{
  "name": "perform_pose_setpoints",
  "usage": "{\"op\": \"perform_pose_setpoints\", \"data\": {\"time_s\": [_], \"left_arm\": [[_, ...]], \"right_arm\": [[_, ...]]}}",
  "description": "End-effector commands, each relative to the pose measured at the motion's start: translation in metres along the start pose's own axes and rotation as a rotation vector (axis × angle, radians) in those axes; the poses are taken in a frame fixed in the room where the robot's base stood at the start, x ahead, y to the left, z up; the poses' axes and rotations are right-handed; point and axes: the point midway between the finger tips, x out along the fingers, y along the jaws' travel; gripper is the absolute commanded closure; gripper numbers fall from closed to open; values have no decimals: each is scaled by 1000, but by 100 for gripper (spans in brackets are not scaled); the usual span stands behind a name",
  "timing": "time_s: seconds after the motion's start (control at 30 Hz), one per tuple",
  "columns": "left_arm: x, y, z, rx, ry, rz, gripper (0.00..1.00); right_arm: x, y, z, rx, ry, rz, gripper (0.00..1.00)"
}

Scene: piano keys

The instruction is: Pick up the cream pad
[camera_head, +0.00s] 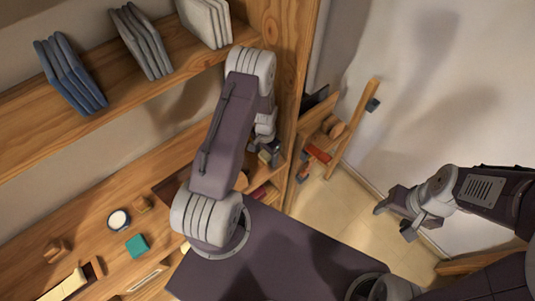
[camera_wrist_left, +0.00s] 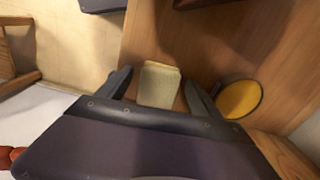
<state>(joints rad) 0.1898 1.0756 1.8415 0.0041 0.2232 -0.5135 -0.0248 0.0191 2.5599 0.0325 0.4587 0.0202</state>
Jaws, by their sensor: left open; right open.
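A cream pad (camera_wrist_left: 158,84), a small pale block with rounded edges, shows in the left wrist view on a wooden surface. My left gripper (camera_wrist_left: 154,90) is open, with one finger on each side of the pad; I cannot tell whether either finger touches it. In the head view my left gripper (camera_head: 268,153) is by the right end of the wooden shelf unit, and the arm hides much of that spot. My right gripper (camera_head: 398,211) is open and empty at the right, over the floor near the pale wall.
A yellow disc (camera_wrist_left: 240,99) lies close to the right finger in the left wrist view. The head view shows an upper shelf with blue (camera_head: 70,75), grey (camera_head: 140,40) and white (camera_head: 205,20) stacks, and a teal block (camera_head: 137,245) and white-topped round thing (camera_head: 119,220) below.

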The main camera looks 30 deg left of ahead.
Motion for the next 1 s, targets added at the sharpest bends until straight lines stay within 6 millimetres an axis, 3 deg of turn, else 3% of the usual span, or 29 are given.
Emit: {"op": "perform_pose_setpoints", "data": {"time_s": [0.07,0.3,0.33,0.37,0.67,0.9,1.0], "left_arm": [[0,0,0,0,0,0,25],[0,0,0,0,-1,0,89],[0,0,0,0,-1,0,89],[0,0,0,0,-1,0,96],[-6,0,-1,0,1,-1,96],[-34,-1,-1,0,2,-2,96],[-33,20,3,5,-2,0,96]], "right_arm": [[0,0,0,0,0,0,42],[0,0,0,0,0,0,42],[0,0,0,0,0,0,42],[0,0,0,0,0,0,42],[4,0,0,0,0,0,42],[15,0,2,0,0,0,42],[20,0,2,0,0,0,42]]}}
